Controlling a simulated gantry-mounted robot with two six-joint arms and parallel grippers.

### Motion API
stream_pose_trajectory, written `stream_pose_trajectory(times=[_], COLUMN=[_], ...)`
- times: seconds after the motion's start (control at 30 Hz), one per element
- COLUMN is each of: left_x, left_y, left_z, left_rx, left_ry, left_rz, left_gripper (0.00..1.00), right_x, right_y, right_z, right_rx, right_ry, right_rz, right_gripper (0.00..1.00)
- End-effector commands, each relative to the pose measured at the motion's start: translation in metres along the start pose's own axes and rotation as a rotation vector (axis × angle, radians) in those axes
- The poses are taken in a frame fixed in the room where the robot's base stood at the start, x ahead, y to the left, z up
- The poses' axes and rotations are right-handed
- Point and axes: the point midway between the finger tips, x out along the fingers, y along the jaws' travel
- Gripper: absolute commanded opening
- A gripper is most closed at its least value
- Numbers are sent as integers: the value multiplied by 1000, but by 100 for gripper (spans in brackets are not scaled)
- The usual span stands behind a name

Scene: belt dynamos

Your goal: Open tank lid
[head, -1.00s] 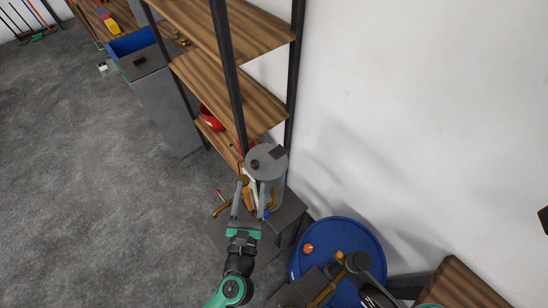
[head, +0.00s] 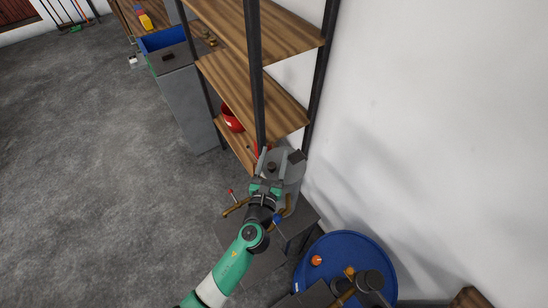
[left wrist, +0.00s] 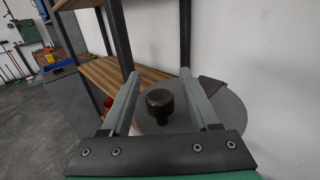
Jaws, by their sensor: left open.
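The grey cylindrical tank (head: 293,188) stands on a dark stand against the white wall. Its round grey lid (left wrist: 222,122) has a dark round knob (left wrist: 160,105), which also shows in the head view (head: 271,167). My left gripper (head: 273,154) is open over the lid. In the left wrist view its two fingers (left wrist: 157,88) lie on either side of the knob, apart from it, with a gap on both sides. The lid appears to rest on the tank. Part of the tank is hidden behind my left gripper and arm.
A wooden shelf with black posts (head: 258,75) stands close beside the tank, with a red object (head: 231,118) on a lower board. Brass pipes with a red handle (head: 232,195) and a blue handle (head: 278,219) sit below. A blue barrel (head: 345,248) stands at lower right.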

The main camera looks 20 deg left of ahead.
Motion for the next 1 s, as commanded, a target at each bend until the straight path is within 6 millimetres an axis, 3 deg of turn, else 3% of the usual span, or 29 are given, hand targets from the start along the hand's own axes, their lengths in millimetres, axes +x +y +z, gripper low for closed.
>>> stream_pose_trajectory(times=[0.17,0.5,1.0], left_x=[0,0,0], left_y=[0,0,0], left_z=[0,0,0], left_rx=[0,0,0], left_ry=[0,0,-1], left_rz=[0,0,0], left_gripper=[58,0,0], right_x=[0,0,0], right_y=[0,0,0], right_z=[0,0,0], right_rx=[0,0,0], right_ry=[0,0,0], right_rz=[0,0,0], right_gripper=[54,54,54])
